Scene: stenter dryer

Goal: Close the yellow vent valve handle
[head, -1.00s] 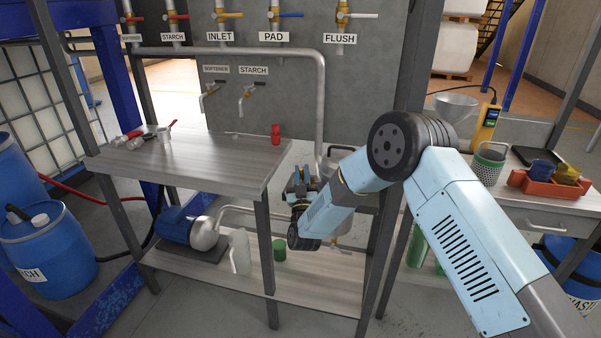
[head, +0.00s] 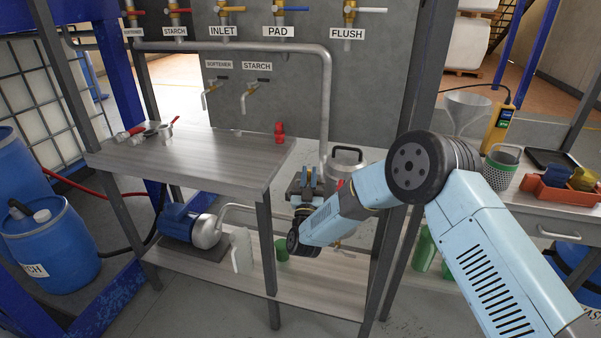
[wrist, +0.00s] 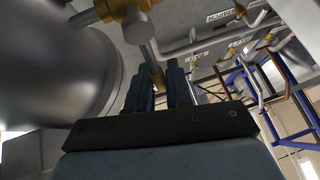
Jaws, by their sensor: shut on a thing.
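In the wrist view a yellow-brown piece (wrist: 157,75) shows between the two fingers of my gripper (wrist: 158,88); it looks like the vent valve handle, mostly hidden by the fingers. My gripper is shut on it. A brass valve body (wrist: 128,9) with a grey stem is above, beside a large rounded metal vessel (wrist: 50,65). In the head view my gripper (head: 308,180) is low behind the bench, left of a metal vessel (head: 345,157). The handle cannot be made out there.
A panel above holds labelled valves, among them INLET with a yellow handle (head: 228,9). The bench (head: 190,165) carries a red object (head: 279,132) and small tools. A pump (head: 190,225) sits on the lower shelf. A side table (head: 550,215) stands right.

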